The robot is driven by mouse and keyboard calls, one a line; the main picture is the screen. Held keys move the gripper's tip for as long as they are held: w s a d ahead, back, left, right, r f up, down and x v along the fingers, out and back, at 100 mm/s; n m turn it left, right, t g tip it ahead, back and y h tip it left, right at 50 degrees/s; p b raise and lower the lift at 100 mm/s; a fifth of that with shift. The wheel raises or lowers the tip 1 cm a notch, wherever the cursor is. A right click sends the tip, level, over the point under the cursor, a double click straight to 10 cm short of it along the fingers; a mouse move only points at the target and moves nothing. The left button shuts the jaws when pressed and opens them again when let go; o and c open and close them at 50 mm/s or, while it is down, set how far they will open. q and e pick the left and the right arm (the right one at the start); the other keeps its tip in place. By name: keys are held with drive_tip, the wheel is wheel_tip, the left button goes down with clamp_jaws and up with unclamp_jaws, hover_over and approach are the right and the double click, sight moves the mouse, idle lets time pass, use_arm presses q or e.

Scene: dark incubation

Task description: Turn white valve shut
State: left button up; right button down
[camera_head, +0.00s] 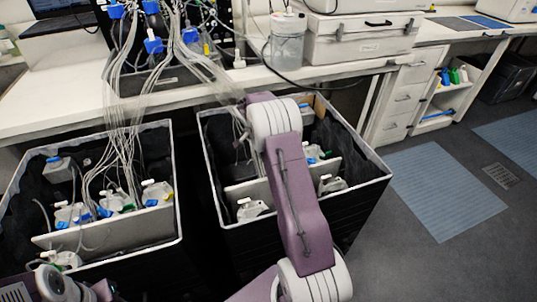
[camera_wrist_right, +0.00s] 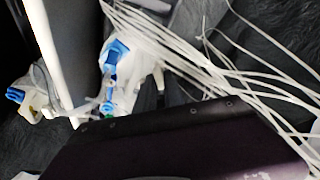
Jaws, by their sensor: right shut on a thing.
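In the right wrist view, my right gripper (camera_wrist_right: 160,92) shows as dark fingers beyond the dark wrist housing, which hides much of the lower picture. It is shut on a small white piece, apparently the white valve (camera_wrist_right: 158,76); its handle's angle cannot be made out. A clear bottle top with blue fittings (camera_wrist_right: 115,50) is just left of the fingers. In the head view my right arm reaches over the right bin (camera_head: 377,180), and its gripper is hidden behind the arm. A small part of my left arm shows at the lower left; its gripper is out of view.
White tubes (camera_wrist_right: 215,70) cross close above the fingers. A white divider (camera_wrist_right: 55,50) and another blue-fitted bottle (camera_wrist_right: 28,95) lie to the left. The left bin (camera_head: 178,215) holds several bottles and hanging tubes. The bench (camera_head: 50,120) runs behind both bins; floor is free at right.

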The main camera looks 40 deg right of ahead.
drive_tip(key=shift+w+r+m+g, duration=0.1)
drive_tip(key=shift+m+g, duration=0.3)
drive_tip(key=shift+m, duration=0.5)
drive_tip(key=shift+m+g+p, duration=0.3)
drive_tip(key=shift+m+p, duration=0.4)
drive_tip(key=shift+m, duration=0.2)
drive_tip(key=shift+w+m+g+p, duration=0.1)
drive_tip(key=shift+m+g+p, duration=0.6)
drive_tip(key=shift+m+p, duration=0.85)
drive_tip(key=shift+m, duration=0.45)
drive_tip(key=c, duration=1.5)
unclamp_jaws()
drive_tip(key=shift+o, duration=0.2)
